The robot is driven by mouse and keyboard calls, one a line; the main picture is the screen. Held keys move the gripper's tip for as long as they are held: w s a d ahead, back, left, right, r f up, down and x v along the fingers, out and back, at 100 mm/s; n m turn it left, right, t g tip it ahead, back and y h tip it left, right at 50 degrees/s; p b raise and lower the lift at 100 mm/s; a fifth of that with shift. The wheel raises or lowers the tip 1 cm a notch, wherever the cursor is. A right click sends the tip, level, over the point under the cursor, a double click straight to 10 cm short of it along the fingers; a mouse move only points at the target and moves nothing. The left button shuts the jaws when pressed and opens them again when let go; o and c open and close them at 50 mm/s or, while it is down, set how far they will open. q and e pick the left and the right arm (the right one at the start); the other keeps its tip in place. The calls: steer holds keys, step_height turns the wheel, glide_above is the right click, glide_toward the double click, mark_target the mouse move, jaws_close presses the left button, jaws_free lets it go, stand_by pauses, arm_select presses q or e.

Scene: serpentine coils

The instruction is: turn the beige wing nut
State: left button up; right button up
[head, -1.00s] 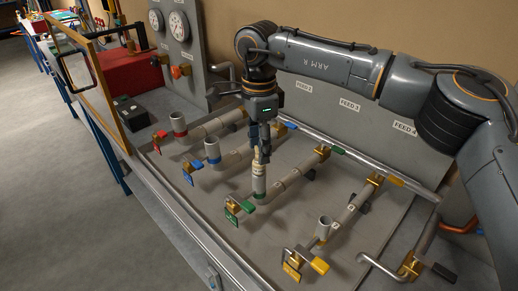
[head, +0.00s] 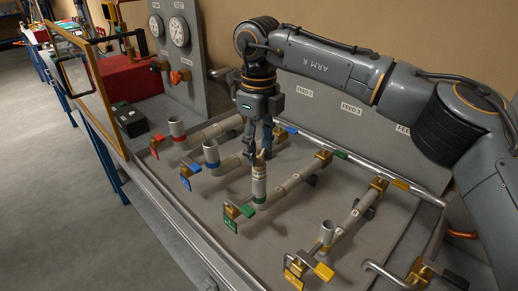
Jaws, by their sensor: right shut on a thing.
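The beige wing nut (head: 260,159) sits at the top of a pale ribbed upright stub (head: 259,174) on the green-banded pipe. It is small and partly hidden by my fingers. My right gripper (head: 258,153) points straight down from above, with its fingers on either side of the wing nut and shut on it. The nut's exact angle is hard to tell. My left gripper is not in view.
Open upright pipe ends stand close by: a red-banded one (head: 177,128), a blue-banded one (head: 211,152) and a yellow-banded one (head: 327,233). Coloured valve levers and tags surround them. A grey panel with gauges (head: 179,32) stands at the back left.

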steer(key=m, duration=0.3)
steer(key=m+b, duration=0.1)
steer(key=shift+w+r+m, duration=0.15)
steer(key=shift+r+m, duration=0.1)
steer(key=shift+m, duration=0.05)
steer(key=shift+m+b, duration=0.7)
steer(key=shift+m, duration=1.8)
steer(key=shift+r, duration=0.1)
steer(key=o, duration=1)
steer(key=shift+c, duration=0.2)
steer(key=shift+o, duration=1)
steer(key=shift+f, duration=0.2)
steer(key=shift+r, duration=0.1)
